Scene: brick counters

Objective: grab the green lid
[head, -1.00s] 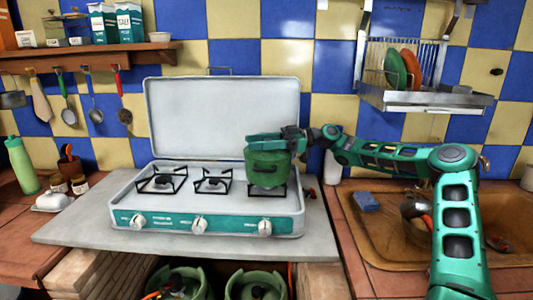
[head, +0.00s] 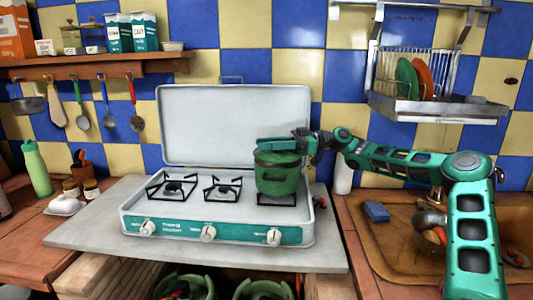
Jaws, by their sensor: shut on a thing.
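A green pot (head: 278,182) stands on the right burner of the camp stove. Its green lid (head: 277,158) sits at the top of the pot, partly covered by my gripper. My gripper (head: 275,145) reaches in from the right, directly over the lid, and is shut on it at the top. The lid's knob is hidden by the fingers. I cannot tell whether there is a gap between lid and pot.
The stove (head: 215,215) has its back cover (head: 235,122) raised behind the pot. Its left and middle burners are empty. A sink (head: 400,235) with a blue sponge (head: 376,211) is at right. A dish rack (head: 435,106) hangs above it. A utensil shelf (head: 100,65) is at upper left.

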